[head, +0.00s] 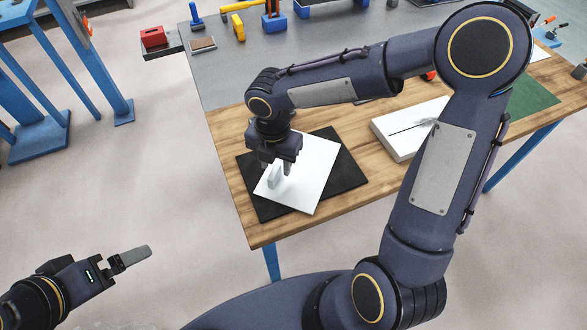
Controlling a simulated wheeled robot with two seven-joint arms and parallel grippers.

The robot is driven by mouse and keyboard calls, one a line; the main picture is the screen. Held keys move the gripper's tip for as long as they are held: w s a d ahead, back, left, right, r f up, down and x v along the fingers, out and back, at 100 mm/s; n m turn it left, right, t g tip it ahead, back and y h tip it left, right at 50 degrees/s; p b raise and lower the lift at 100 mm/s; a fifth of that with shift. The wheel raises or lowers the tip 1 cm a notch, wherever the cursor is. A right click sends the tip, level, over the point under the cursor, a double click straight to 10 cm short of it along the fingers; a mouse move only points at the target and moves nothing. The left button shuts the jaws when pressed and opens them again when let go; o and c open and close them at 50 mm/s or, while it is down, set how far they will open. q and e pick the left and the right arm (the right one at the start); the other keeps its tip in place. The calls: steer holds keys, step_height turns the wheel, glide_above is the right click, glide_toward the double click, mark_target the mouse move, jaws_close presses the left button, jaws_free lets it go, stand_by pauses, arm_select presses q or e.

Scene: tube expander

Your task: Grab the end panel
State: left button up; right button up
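A flat white panel (310,185) lies on a black mat (348,172) near the left front corner of the wooden worktop; it looks like the end panel. My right gripper (281,175) points down over the left part of this panel. Its two pale fingers are apart, with no object visible between them. I cannot tell whether the fingertips touch the panel. The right gripper and wrist hide part of the panel and mat. My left gripper (137,257) is at the lower left, off the table and far from the panel; its fingers overlap in view.
A white box-like block (400,150) with a thin dark item on top is right of the mat. A green mat (533,93) lies farther right. Blue and yellow tools stand on the grey back surface (225,75). A red box (153,37) is at the back left.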

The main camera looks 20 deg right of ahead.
steer(key=shift+f, duration=1.45)
jaws_close()
